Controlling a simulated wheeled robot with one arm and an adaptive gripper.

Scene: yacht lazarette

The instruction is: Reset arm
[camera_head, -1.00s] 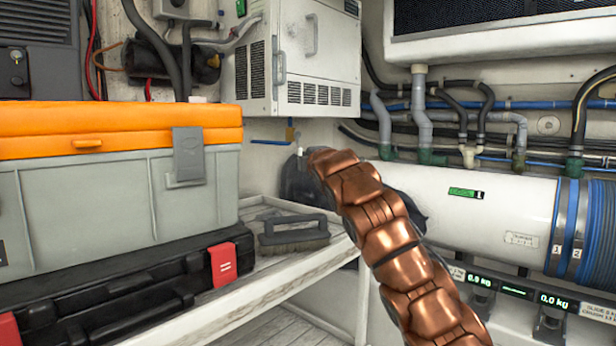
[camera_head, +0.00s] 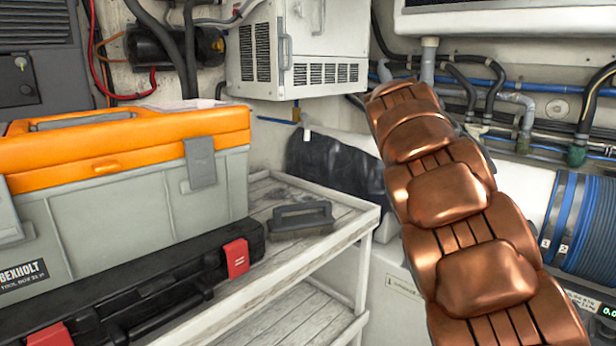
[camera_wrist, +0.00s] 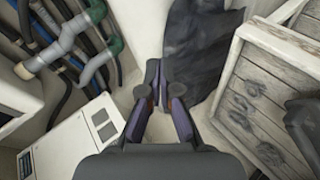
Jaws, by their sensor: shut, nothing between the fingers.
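My copper-coloured segmented arm rises from the lower right of the head view toward the pipes at the upper middle; its end is hidden there. In the wrist view my gripper (camera_wrist: 152,88) shows with its dark fingers together and nothing between them. Below it are a dark bag (camera_wrist: 195,45) and a pale floor area. The dark bag (camera_head: 335,170) also shows in the head view, left of my arm. The fingers appear apart from the bag and the shelf.
A white wooden shelf (camera_head: 345,232) holds an orange and grey toolbox (camera_head: 115,195), a black case (camera_head: 140,295) and a brush (camera_head: 300,218). A white vented unit (camera_head: 300,50) hangs above. Pipes (camera_head: 430,65) and a blue hose coil (camera_head: 585,225) are at right.

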